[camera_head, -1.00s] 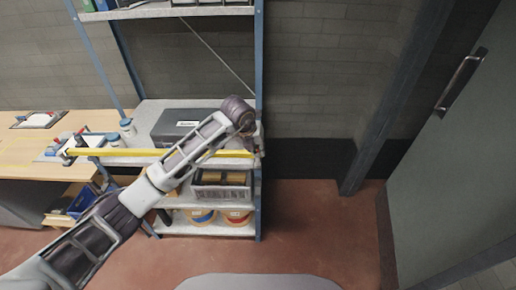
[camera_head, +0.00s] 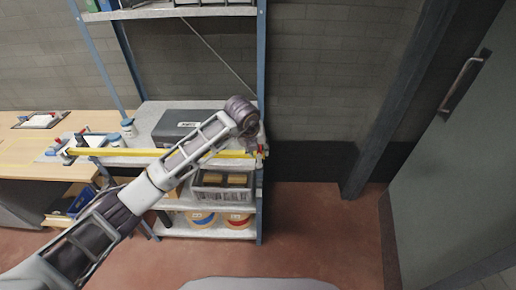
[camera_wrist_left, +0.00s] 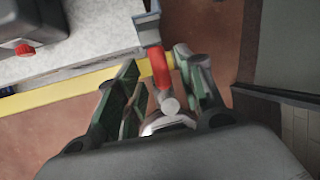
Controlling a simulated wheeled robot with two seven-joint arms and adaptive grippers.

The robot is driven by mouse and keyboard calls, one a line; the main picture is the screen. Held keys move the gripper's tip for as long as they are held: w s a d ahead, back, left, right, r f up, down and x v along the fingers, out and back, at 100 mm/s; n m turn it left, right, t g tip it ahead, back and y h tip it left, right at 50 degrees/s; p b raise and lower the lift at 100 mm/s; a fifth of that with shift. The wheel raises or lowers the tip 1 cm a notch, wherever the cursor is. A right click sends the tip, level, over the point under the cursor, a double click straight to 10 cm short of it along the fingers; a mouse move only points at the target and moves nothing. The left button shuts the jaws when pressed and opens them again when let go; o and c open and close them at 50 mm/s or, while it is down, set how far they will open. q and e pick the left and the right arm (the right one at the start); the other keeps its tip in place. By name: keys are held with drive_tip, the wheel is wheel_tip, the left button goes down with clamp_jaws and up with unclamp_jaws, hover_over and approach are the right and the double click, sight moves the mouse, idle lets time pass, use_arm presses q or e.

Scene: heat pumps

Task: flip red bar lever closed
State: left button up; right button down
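A yellow bar (camera_head: 130,152) runs across the front of the shelf rack and also crosses the left wrist view (camera_wrist_left: 60,93). At its right end is the red lever (camera_wrist_left: 159,66), which stands up from the bar; in the head view only a small bit of red (camera_head: 262,151) shows there. My left gripper (camera_wrist_left: 158,60) is open, with a finger on either side of the lever. I cannot tell whether either finger touches it. In the head view the gripper is mostly hidden behind my wrist. My right gripper is not in view.
The shelf rack (camera_head: 262,200) holds a dark case (camera_head: 180,122), a crate (camera_head: 208,190) and spools. A wooden workbench (camera_head: 30,160) stands at the left, with small items on it. A grey door (camera_head: 455,170) with a handle is at the right. The floor between rack and door is clear.

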use_arm(q)
drive_tip(key=shift+r, duration=0.1)
drive_tip(key=v, duration=1.1)
drive_tip(key=shift+s+r, duration=0.15)
drive_tip(key=shift+r, duration=0.2)
drive_tip(key=shift+a, duration=0.1)
